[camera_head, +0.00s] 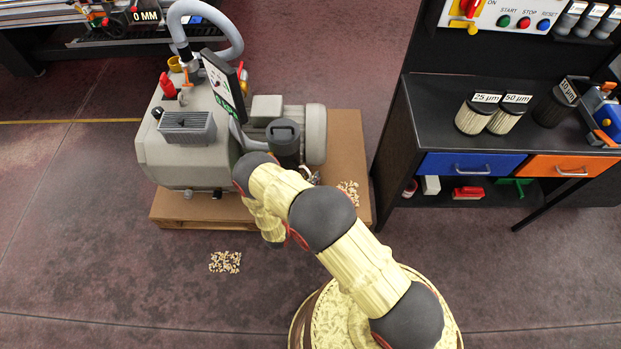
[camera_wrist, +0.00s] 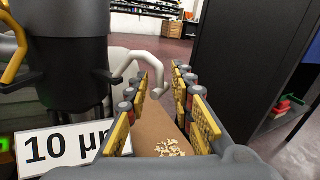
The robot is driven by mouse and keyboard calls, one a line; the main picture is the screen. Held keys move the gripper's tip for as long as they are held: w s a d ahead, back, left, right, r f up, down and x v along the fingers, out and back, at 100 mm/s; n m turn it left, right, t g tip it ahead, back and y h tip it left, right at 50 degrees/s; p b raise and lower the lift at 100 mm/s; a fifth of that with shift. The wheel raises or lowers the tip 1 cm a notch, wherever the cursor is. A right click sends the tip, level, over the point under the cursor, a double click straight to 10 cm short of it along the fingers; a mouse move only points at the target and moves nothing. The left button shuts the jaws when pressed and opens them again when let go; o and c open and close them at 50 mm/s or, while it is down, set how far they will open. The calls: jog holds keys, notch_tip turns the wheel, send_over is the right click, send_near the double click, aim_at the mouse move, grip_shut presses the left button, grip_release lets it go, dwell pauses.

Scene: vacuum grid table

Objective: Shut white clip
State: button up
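The white clip (camera_wrist: 143,60) shows in the wrist view as a bent bar. It stands out to the right from the side of the dark filter canister (camera_wrist: 72,60), and its free end is near the left fingertip. Whether they touch is unclear. My gripper (camera_wrist: 161,80) is open, with a gap between its two ridged fingers and nothing clearly held. In the head view the canister (camera_head: 284,138) stands at the front right of the grey pump; my arm reaches beside it and largely hides the clip and my gripper.
A yellow clip (camera_wrist: 14,45) is on the canister's left side. A "10 µm" label (camera_wrist: 62,147) is close at lower left. The grey pump (camera_head: 190,140) sits on a brown pallet (camera_head: 345,135) with scattered chips (camera_head: 348,192). A black workbench (camera_head: 430,130) stands to the right.

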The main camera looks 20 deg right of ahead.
jog(key=shift+w+d, duration=0.15)
jog(key=shift+c, duration=0.7)
grip_shut()
